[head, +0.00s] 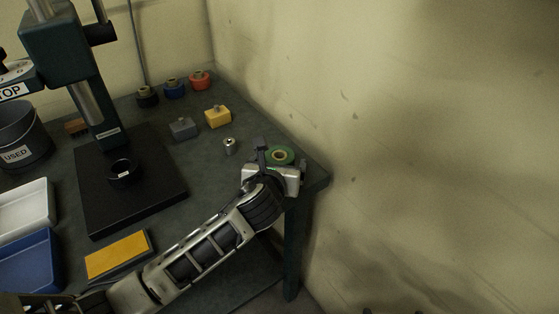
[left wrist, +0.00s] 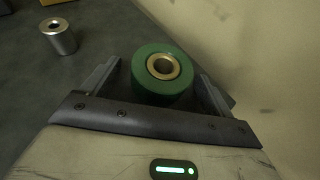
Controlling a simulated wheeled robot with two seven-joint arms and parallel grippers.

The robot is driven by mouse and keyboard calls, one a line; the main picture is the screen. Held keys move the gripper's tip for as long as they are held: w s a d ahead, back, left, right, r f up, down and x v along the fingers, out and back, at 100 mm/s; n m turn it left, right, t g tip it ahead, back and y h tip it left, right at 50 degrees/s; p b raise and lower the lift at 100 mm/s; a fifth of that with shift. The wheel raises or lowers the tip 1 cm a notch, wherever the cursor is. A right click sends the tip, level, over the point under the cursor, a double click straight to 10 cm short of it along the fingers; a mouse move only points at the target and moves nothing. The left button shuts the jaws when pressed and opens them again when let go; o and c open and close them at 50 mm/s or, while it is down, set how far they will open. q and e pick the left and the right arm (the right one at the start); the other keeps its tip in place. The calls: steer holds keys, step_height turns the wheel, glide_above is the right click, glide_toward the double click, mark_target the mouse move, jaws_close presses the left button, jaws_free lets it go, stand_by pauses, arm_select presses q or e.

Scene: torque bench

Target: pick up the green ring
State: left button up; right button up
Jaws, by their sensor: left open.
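The green ring (head: 281,154) lies on the bench near its right corner in the head view. It is a thick green ring with a brass-coloured centre. In the left wrist view the ring (left wrist: 161,74) sits between the two spread fingers of my left gripper (left wrist: 160,82). A small gap shows between the ring and the fingers, so the gripper is open and not closed on it. In the head view my left gripper (head: 277,157) is at the ring, and its body hides the ring's near side. My right gripper is in neither view.
A small metal cylinder (head: 229,146) stands left of the gripper. A yellow block (head: 218,116) and a grey block (head: 183,128) lie farther back. Black, blue and red pieces line the back edge. The bench edge and wall are close on the right.

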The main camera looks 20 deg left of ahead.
arm_select(q)
steer(key=c, duration=1.2)
steer(key=shift+r, duration=0.15)
steer(key=c, duration=0.4)
